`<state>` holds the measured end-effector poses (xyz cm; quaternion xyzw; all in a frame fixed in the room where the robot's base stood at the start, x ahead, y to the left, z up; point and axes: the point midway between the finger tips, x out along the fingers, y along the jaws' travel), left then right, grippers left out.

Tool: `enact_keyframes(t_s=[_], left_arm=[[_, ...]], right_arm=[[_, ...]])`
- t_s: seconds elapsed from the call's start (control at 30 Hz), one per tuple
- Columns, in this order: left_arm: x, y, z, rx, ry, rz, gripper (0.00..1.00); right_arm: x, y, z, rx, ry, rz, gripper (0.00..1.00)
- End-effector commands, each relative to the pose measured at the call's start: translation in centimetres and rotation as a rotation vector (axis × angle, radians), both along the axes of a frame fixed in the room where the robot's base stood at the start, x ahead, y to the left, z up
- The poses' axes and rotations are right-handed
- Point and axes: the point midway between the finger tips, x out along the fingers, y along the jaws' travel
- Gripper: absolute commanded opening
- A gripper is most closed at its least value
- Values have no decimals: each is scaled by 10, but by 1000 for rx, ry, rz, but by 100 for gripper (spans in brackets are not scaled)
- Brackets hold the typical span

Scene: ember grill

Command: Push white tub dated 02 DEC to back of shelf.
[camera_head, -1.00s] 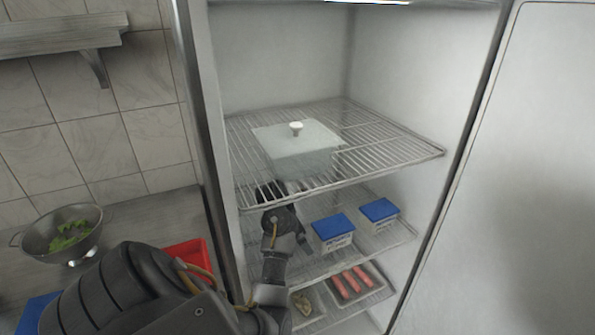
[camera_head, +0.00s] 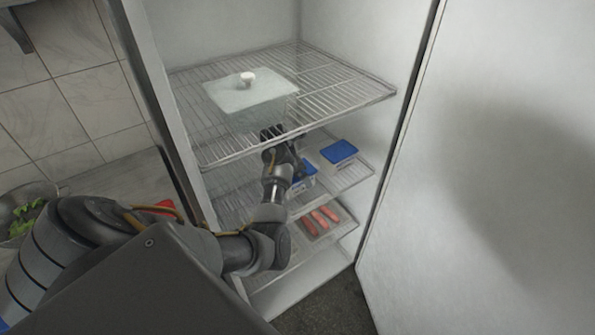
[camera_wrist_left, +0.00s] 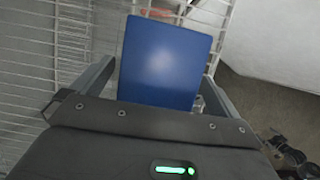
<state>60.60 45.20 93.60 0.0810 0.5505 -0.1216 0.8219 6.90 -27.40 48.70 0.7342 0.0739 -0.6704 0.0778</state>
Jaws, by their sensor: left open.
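Two white tubs with blue lids sit on the middle wire shelf (camera_head: 352,178) of the open cabinet. The right tub (camera_head: 339,153) shows clearly. The left tub (camera_head: 303,186) is mostly hidden behind my left gripper (camera_head: 284,148). I cannot read a date on either tub now. My left gripper is open, below the top shelf and at the left tub. In the left wrist view, a blue lid (camera_wrist_left: 167,62) fills the space between the open fingers (camera_wrist_left: 158,72). I cannot tell whether the fingers touch it. My right gripper is not in view.
A lidded translucent container (camera_head: 250,98) stands on the top wire shelf (camera_head: 345,85), just above my gripper. A tray of sausages (camera_head: 320,220) is on the lower shelf. The open door (camera_head: 480,180) is at right. A colander (camera_head: 28,210) of greens sits at left.

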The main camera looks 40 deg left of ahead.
Motion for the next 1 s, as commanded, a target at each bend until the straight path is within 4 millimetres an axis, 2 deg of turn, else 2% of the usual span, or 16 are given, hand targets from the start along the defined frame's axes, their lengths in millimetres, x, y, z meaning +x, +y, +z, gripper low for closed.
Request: enact_keyframes(t_s=[0.2, 0.5, 0.9, 1.0], left_arm=[[4, -1, -9, 0, -1, 0, 100], [4, -1, -11, 1, -1, 0, 99], [4, 0, -10, 0, -1, 1, 46], [4, 0, -10, 1, -1, 0, 37]], right_arm=[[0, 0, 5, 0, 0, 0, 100], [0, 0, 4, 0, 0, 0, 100], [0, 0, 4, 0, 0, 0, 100], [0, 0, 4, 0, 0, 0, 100]])
